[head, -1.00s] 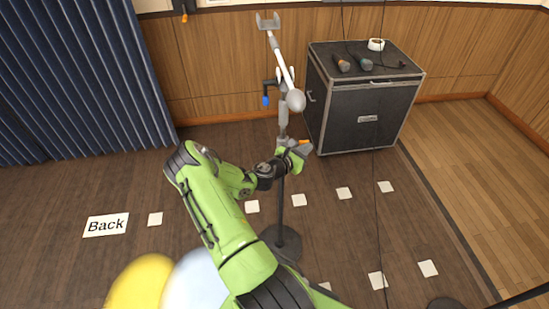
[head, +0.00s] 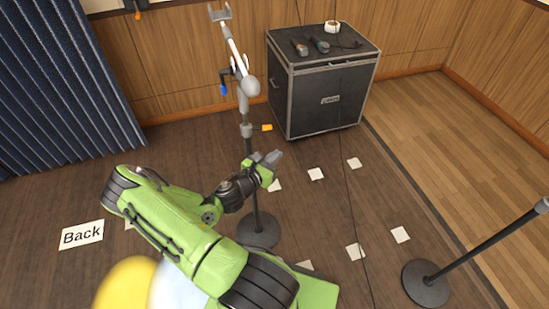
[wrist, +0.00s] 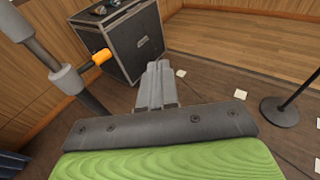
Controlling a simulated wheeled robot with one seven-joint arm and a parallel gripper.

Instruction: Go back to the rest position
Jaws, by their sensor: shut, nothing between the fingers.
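The grey stand (head: 246,131) has a round black base, an orange knob (head: 267,127), a blue-tipped knob (head: 224,90) and a tilted white boom on top. In the wrist view the stand's pole and orange knob (wrist: 102,57) are left of the fingers, apart from them.
A black flight case (head: 322,95) stands behind, with a tape roll (head: 332,27) and microphones on top. A second stand's base (head: 426,283) is at lower right. White floor squares and a "Back" card (head: 82,235) lie on the floor. A blue curtain hangs at left.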

